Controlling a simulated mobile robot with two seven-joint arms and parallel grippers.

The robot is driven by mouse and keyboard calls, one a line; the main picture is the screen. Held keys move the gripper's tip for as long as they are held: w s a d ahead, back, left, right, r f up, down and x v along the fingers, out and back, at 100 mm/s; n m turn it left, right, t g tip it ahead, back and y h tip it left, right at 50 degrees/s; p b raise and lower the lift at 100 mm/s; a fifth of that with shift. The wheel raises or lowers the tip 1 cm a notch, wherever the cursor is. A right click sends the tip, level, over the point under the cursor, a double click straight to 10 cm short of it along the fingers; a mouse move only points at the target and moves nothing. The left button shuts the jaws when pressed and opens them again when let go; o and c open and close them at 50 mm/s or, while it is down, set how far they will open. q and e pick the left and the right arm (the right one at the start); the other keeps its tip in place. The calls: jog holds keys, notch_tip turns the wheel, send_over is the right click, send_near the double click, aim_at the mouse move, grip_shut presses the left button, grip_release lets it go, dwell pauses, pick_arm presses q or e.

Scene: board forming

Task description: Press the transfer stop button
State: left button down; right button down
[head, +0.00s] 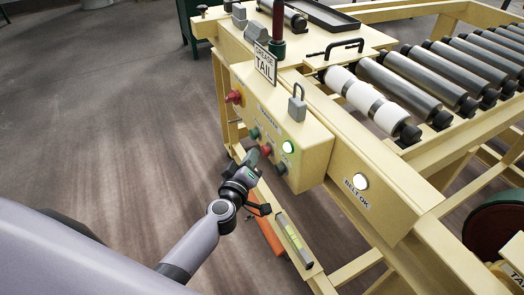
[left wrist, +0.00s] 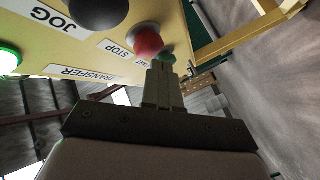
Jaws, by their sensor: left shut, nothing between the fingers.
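My left gripper (head: 253,155) is shut and empty, pointing at the panel close to the red button. In the left wrist view its fingertips (left wrist: 161,66) are just below the red and green buttons; I cannot tell whether they touch.
A larger red knob (head: 233,97) sits on the box's left end. A green lamp (head: 287,147) glows beside the buttons. A padlock (head: 297,103) and a GREASE TAIL sign (head: 265,63) stand on top. Conveyor rollers (head: 400,85) lie behind.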

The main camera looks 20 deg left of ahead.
pick_arm(q)
jog(key=shift+w+d, duration=0.35)
jog(key=shift+w, duration=0.05)
dwell(0.8)
jog(key=shift+s+a, duration=0.15)
jog(key=shift+s+a+p, duration=0.3)
jog(key=shift+s+a, duration=0.2)
jog(key=shift+s, duration=0.1)
jog(key=s+a, duration=0.4)
jog(key=shift+s+p, duration=0.25)
jog(key=shift+p, duration=0.05)
dwell(0.9)
